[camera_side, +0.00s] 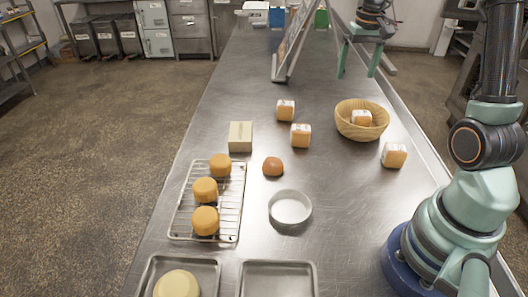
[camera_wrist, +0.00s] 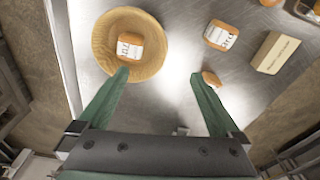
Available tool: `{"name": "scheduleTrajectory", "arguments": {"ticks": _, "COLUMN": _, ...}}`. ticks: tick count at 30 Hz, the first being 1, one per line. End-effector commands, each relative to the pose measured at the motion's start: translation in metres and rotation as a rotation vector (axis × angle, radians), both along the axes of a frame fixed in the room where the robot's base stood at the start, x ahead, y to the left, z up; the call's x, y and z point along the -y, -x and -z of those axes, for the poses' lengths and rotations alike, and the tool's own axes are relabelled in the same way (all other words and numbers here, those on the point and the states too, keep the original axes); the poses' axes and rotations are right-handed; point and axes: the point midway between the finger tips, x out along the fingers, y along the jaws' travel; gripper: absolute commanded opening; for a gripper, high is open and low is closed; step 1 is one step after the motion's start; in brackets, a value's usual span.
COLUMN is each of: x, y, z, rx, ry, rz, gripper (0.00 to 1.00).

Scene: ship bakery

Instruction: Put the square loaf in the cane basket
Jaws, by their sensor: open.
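The cane basket (camera_side: 345,129) is round and woven, right of the table's middle. A square loaf (camera_side: 361,117) with a white label lies inside it. The basket (camera_wrist: 101,38) and the loaf in it (camera_wrist: 129,47) also show at the upper left of the wrist view. Three more orange-brown square loaves with white labels stand outside: one (camera_side: 286,110) and another (camera_side: 301,136) left of the basket, and one (camera_side: 394,155) in front of it to the right. My gripper (camera_side: 357,76) is open and empty, raised above the table beyond the basket. Its fingers (camera_wrist: 160,78) are apart.
A beige box (camera_side: 240,136), a round bun (camera_side: 273,167) and a round metal tin (camera_side: 290,209) stand left of the basket. A wire rack (camera_side: 186,217) holds three round loaves. Metal trays (camera_side: 277,265) lie at the front. A slanted frame (camera_side: 290,48) stands left of my gripper.

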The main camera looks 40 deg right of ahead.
Motion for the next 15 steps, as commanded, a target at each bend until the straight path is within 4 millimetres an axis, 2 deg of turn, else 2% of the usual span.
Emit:
{"name": "scheduleTrajectory", "arguments": {"ticks": 1, "x": -0.024, "y": -0.001, "z": -0.014, "rx": 0.027, "ry": 0.017, "rz": -0.051, "gripper": 0.99}}
{"name": "scheduleTrajectory", "arguments": {"ticks": 6, "x": -0.091, "y": 0.009, "z": -0.042, "rx": 0.109, "ry": 0.060, "rz": -0.196, "gripper": 0.99}}
{"name": "scheduleTrajectory", "arguments": {"ticks": 10, "x": -0.138, "y": 0.025, "z": -0.055, "rx": 0.176, "ry": 0.086, "rz": -0.307, "gripper": 0.99}}
{"name": "scheduleTrajectory", "arguments": {"ticks": 15, "x": -0.191, "y": 0.053, "z": -0.061, "rx": 0.263, "ry": 0.111, "rz": -0.448, "gripper": 0.99}}
